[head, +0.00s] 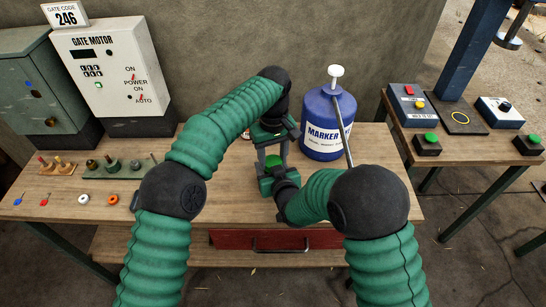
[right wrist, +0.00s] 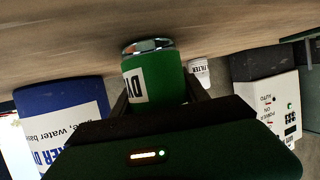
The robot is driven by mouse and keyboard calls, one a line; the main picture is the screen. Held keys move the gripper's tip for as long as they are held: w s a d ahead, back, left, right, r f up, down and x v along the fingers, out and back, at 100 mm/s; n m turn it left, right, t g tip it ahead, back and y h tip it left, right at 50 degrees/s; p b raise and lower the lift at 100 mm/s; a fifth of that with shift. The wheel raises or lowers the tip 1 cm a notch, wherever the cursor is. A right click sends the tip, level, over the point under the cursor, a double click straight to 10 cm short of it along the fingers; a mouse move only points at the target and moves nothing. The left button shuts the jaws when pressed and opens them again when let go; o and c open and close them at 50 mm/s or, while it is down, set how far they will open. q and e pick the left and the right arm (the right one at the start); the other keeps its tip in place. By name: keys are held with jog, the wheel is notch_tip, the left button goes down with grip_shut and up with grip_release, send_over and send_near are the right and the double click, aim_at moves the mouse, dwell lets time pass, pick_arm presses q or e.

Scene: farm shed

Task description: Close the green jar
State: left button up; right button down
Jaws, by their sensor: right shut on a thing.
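My right gripper (head: 272,184) is shut on the green jar (head: 272,162). In the right wrist view the jar (right wrist: 155,78) shows between the fingers, with part of a white label and a shiny metal end facing the bench. My left gripper (head: 273,148) is right above the jar in the head view, pointing down with its fingers apart. A lid cannot be made out, and the jar's other end is hidden behind my grippers.
A blue marker dye jug (head: 325,122) with a white pump stands close right on the bench (head: 225,190). A gate motor box (head: 105,70) stands at the left. A red drawer (head: 230,239) is below.

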pick_arm(q)
grip_shut()
jog(key=m, duration=0.6)
jog(key=shift+m, duration=0.3)
jog(key=o, duration=0.9)
grip_release()
jog(key=shift+d, duration=0.1)
jog(key=shift+r, duration=2.3)
jog(key=shift+c, duration=0.4)
